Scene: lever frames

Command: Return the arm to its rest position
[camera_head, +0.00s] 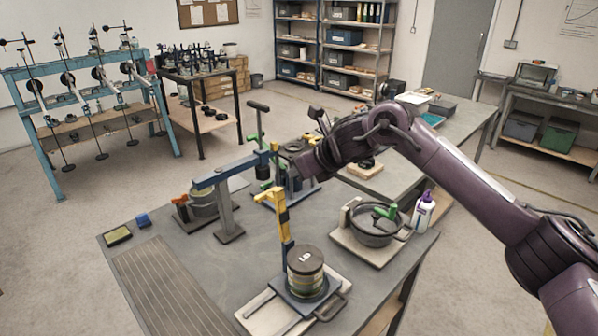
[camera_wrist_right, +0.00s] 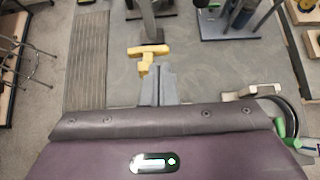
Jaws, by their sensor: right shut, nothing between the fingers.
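My right arm (camera_head: 440,155), purple, reaches in from the right above the grey workbench (camera_head: 185,255). Its hand hangs over the middle of the bench; its fingertips are hard to make out in the head view. In the right wrist view the grey fingers of my right gripper (camera_wrist_right: 159,72) are together and empty. A yellow lever post (camera_head: 281,215) stands below the hand, behind a dark weight cylinder (camera_head: 305,270). Its yellow top (camera_wrist_right: 148,52) appears just beyond the fingertips in the wrist view; I cannot tell the gap. My left gripper is out of view.
A blue-grey lever frame (camera_head: 225,200) stands left of the hand, with green-handled frames behind. A black pot (camera_head: 375,228) and white bottle (camera_head: 423,210) stand at the right. The bench's left front, with a ribbed mat (camera_head: 165,285), is mostly clear.

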